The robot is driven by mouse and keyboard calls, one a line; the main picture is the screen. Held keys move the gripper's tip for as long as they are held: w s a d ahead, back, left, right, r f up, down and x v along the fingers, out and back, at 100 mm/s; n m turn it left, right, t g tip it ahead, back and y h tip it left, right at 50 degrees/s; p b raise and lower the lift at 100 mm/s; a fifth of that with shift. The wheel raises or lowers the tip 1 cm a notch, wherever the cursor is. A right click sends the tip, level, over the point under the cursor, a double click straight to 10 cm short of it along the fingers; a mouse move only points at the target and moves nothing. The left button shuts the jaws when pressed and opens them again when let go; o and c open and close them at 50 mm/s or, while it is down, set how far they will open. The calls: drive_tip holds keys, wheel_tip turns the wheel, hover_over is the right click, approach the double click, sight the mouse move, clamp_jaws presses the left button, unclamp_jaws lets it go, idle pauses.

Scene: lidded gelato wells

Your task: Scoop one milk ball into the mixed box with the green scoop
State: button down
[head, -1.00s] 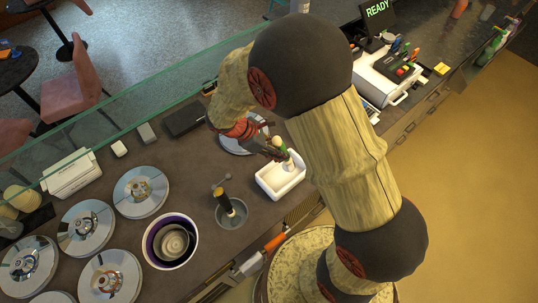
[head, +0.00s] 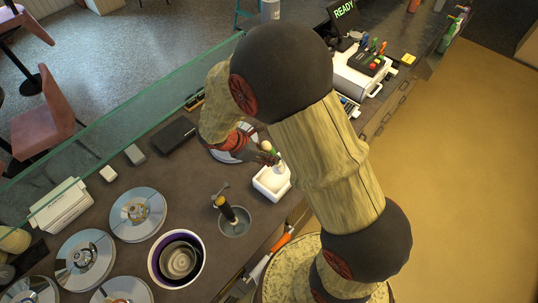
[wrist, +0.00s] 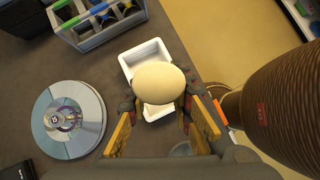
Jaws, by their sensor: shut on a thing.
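My gripper (wrist: 158,130) is shut on the green scoop. In the head view the scoop's green part (head: 273,154) shows beside my fingers, with a cream knob-like end above it. In the wrist view a large cream oval (wrist: 159,83) on the held scoop sits between my fingers and hides what lies below. An open white box (head: 264,188) stands on the counter under the scoop; it also shows in the wrist view (wrist: 127,62). The scoop's lower end points into or just over this box; I cannot tell which. No milk ball can be made out.
A round metal lid (wrist: 68,95) lies left of the box in the wrist view. A yellow-banded handle (head: 226,208) stands in a steel well. A glass guard (head: 110,140) runs along the counter.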

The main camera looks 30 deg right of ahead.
drive_tip(key=a+f+h+b, duration=0.6)
drive_tip(key=h+b, duration=0.1)
drive_tip(key=b, duration=0.1)
drive_tip(key=shift+f+b, duration=0.25)
drive_tip(key=shift+b, duration=0.1)
idle(1.3)
